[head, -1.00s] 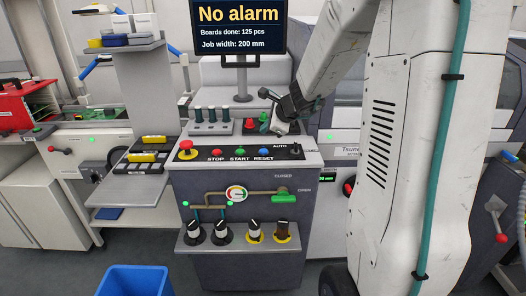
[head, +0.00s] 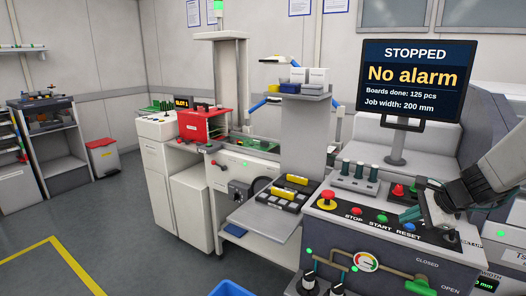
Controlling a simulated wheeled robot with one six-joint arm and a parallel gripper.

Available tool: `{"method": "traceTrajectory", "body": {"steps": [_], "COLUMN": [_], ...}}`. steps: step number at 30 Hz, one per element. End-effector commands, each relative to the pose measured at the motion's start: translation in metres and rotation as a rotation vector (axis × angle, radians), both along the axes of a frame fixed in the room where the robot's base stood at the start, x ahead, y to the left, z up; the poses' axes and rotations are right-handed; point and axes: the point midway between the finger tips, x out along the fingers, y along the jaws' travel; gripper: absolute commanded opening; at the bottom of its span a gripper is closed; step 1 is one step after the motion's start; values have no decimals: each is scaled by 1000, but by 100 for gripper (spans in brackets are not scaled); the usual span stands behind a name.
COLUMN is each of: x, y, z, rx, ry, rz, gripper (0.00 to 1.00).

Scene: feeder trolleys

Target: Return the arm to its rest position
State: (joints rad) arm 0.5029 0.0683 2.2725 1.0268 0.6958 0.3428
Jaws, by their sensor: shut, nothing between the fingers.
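My gripper (head: 410,214) is at the right of the head view, at the end of my grey and white arm (head: 495,165) that comes in from the right edge. Its fingertips point down to the left, over or just above the control panel (head: 335,216), near the green and blue buttons. It is shut and holds nothing that I can see. My wrist hides part of the panel's right side. I cannot tell whether the fingertips touch the panel.
A monitor (head: 417,80) reading "STOPPED" and "No alarm" stands behind the panel. A red emergency button (head: 327,198) and a rack of green-topped pegs (head: 355,180) are close by. A blue bin (head: 230,289) is below. Open floor (head: 140,240) lies at left.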

Motion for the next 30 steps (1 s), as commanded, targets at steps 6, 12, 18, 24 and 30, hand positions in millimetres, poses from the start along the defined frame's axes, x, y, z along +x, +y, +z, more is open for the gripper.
{"method": "traceTrajectory", "body": {"steps": [6,12,18,24,30], "x": [-99,-199,-267,-284,-285], "y": [82,113,113,123,129], "z": [28,47,63,77,81], "rx": [-221,-459,-694,-822,-841], "ry": [46,121,174,110,82], "rz": [635,1140,1436,1499,1513], "gripper": [0,0,0,0,0]}}
